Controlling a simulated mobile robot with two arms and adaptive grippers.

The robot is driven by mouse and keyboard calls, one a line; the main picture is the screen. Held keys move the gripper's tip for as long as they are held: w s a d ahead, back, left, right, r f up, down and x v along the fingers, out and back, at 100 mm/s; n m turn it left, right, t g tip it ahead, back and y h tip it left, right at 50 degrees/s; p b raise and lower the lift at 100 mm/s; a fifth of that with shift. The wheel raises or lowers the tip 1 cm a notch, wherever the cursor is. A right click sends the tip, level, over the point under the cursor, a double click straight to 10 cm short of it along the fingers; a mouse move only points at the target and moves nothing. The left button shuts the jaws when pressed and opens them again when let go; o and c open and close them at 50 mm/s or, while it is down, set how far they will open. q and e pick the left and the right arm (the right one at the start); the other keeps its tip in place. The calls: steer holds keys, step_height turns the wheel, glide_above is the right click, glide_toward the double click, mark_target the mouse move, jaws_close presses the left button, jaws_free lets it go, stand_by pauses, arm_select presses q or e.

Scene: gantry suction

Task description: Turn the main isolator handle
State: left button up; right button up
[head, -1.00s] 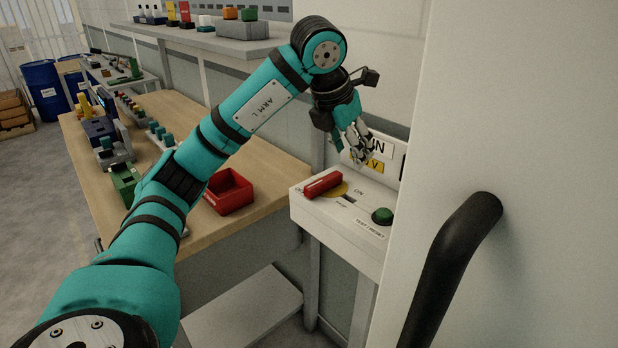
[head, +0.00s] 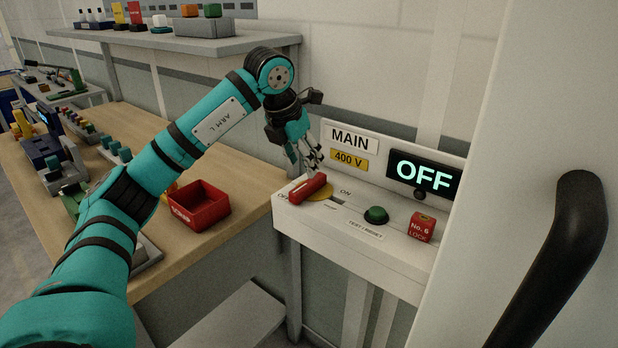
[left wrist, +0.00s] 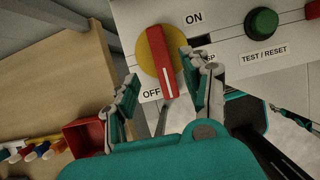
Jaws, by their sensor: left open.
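The main isolator handle (head: 307,187) is a red bar on a yellow disc (head: 326,194), on top of a pale switch box (head: 350,240) with ON and OFF marks. In the left wrist view the handle (left wrist: 160,62) has its white-striped end by the OFF mark. A display (head: 424,174) reads OFF in green. My left gripper (head: 310,163) is open just above and behind the handle in the head view. In the left wrist view its fingers (left wrist: 163,86) stand on either side of the handle's lower end; contact cannot be told. My right gripper is not in view.
A green TEST/RESET button (head: 376,215) and a red No. 6 LOCK block (head: 422,227) sit right of the handle. A red bin (head: 199,206) is on the wooden bench at left. A white panel with a black bar handle (head: 560,260) stands close on the right.

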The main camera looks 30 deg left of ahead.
mark_target(311, 180)
arm_select(q)
steer(key=x, duration=0.6)
steer(key=shift+w+d+f, duration=0.1)
steer(key=shift+w+f, duration=0.05)
steer(key=shift+f, duration=0.05)
jaws_close()
